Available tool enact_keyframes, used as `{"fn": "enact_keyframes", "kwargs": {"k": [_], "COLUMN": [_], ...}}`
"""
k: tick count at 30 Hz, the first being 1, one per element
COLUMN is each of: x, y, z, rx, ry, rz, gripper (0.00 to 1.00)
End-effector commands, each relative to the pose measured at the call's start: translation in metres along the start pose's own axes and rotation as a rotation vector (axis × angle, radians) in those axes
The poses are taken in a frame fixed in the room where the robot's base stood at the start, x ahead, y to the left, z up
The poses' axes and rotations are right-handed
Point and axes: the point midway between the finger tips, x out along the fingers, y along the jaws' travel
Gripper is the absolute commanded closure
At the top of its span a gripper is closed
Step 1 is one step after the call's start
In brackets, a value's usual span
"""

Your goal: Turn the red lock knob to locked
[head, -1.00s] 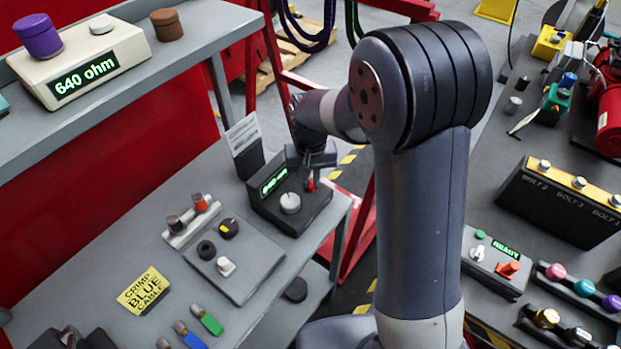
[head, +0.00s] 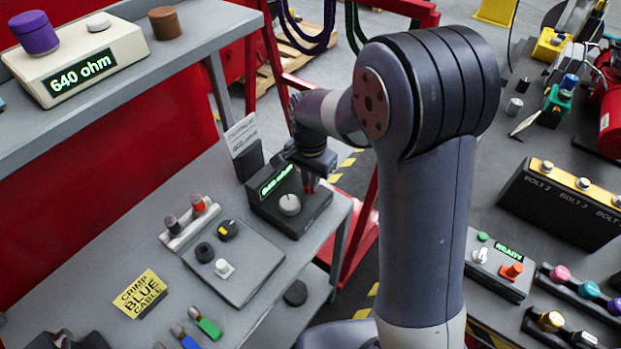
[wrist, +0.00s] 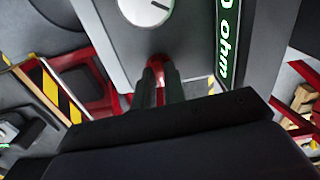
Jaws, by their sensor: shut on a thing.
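The black box (head: 262,222) stands at the far end of the left bench, with a lit green display (head: 277,179) and a round grey dial (head: 290,205). In the wrist view the dial (wrist: 146,8) is at the top, and part of the display (wrist: 228,45) shows "ohm". The red lock knob (wrist: 156,64) sits between my gripper's fingers (wrist: 158,85), which are shut on it. Most of the knob is hidden by the fingers. In the head view my gripper (head: 311,184) is at the box's right back side. The knob's lock marking cannot be read.
A grey panel (head: 255,268) with small knobs lies in front of the box. A card holder (head: 247,160) stands behind it. A resistance meter (head: 75,65) reading "640 ohm" is on the upper shelf. A second bench with devices is at the right.

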Motion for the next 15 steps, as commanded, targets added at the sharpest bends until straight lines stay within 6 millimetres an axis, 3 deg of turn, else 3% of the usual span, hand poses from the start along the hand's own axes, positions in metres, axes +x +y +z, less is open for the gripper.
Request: {"fn": "enact_keyframes", "kwargs": {"k": [15], "x": [-0.0007], "y": [-0.0004], "z": [0.0000], "rx": [0.036], "ry": [0.000], "rz": [-0.001], "gripper": [1.00]}}
